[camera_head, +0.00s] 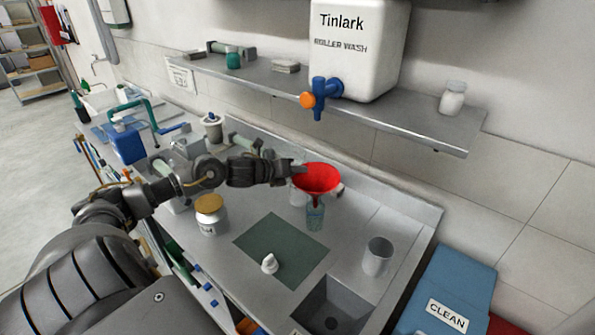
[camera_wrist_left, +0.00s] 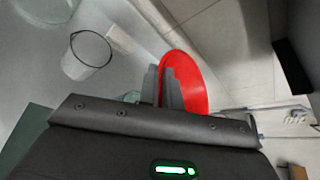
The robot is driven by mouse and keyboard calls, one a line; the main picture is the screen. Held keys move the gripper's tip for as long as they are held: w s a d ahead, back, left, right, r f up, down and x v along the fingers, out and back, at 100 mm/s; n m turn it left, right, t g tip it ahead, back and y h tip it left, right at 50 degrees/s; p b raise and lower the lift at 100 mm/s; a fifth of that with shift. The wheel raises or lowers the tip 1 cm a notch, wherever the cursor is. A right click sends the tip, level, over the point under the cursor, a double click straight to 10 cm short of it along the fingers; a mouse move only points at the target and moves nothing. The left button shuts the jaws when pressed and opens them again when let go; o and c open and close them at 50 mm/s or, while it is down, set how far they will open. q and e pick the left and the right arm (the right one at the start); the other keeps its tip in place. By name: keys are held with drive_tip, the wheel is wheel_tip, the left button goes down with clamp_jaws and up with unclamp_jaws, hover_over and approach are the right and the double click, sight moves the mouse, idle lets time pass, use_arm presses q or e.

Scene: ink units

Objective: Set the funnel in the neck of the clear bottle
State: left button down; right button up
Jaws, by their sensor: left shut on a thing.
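The red funnel (camera_head: 320,180) is held upright, wide mouth up, by my left gripper (camera_head: 298,173), which is shut on its rim at the left side. The clear bottle (camera_head: 315,219), with a bluish-green tint, stands on the counter directly below the funnel in the head view. The funnel's stem overlaps the bottle's top there; I cannot tell whether it is inside the neck or above it. In the left wrist view the funnel (camera_wrist_left: 186,82) shows beside my fingers (camera_wrist_left: 163,85), and only a greenish bit of the bottle (camera_wrist_left: 132,97) shows. My right gripper is not in view.
A dark green mat (camera_head: 262,238) with a white nozzle cap (camera_head: 270,265) lies nearer. A grey cup (camera_head: 377,257) stands by the sink (camera_head: 332,312). A lidded jar (camera_head: 209,218) is left of the mat. The shelf (camera_head: 410,123) with the white Tinlark tank (camera_head: 360,50) overhangs behind.

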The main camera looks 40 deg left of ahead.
use_arm(q)
drive_tip(key=shift+f+b, duration=0.35)
drive_tip(key=shift+f, duration=0.05)
drive_tip(key=c, duration=1.9)
unclamp_jaws()
drive_tip(key=shift+r, duration=0.1)
drive_tip(key=p+v, duration=0.8)
drive_tip(key=v, duration=0.3)
drive_tip(key=shift+p, duration=0.4)
